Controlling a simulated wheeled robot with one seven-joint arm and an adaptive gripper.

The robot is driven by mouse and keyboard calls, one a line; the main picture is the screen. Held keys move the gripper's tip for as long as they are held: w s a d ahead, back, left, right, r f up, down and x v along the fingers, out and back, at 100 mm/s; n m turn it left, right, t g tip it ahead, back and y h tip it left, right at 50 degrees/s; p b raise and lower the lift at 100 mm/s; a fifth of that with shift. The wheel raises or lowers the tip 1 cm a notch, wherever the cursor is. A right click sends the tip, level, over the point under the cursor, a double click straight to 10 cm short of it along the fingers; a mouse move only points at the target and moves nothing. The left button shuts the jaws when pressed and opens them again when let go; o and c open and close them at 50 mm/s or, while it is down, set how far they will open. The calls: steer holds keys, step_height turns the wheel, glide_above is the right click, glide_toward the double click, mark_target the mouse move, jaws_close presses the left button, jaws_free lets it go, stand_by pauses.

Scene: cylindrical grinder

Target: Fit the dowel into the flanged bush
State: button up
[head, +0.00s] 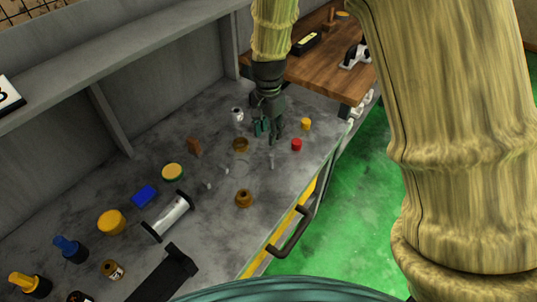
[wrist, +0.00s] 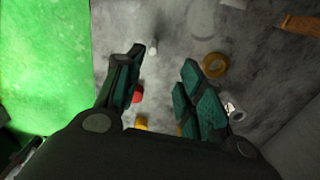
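A small grey pin, which looks like the dowel (head: 271,160), stands on the grey bench just in front of my gripper (head: 268,132). In the wrist view a small pale pin (wrist: 152,48), probably the same dowel, shows between the fingertips' directions, beyond them. My gripper (wrist: 163,62) is open, with nothing between its fingers. A brown-gold stepped piece, which looks like the flanged bush (head: 244,198), sits on the bench nearer the front edge, apart from the gripper. The bush cannot be made out in the wrist view.
A brown ring (head: 240,145), a red cap (head: 297,145), a yellow cap (head: 306,124) and a white cylinder (head: 237,115) surround the gripper. Small pale pieces (head: 225,170) lie between.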

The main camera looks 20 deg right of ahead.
mark_target(271, 155)
steer(key=f, duration=0.2)
steer(key=s+f+p, duration=0.1)
steer(key=f, duration=0.1)
steer(key=shift+d+f, duration=0.15)
steer(key=shift+f, duration=0.2)
steer(key=f+p, duration=0.1)
steer(key=f, duration=0.2)
steer(key=shift+w+d+f+p, duration=0.1)
steer(key=shift+d+f+p, duration=0.25)
steer(key=shift+f, duration=0.65)
jaws_close()
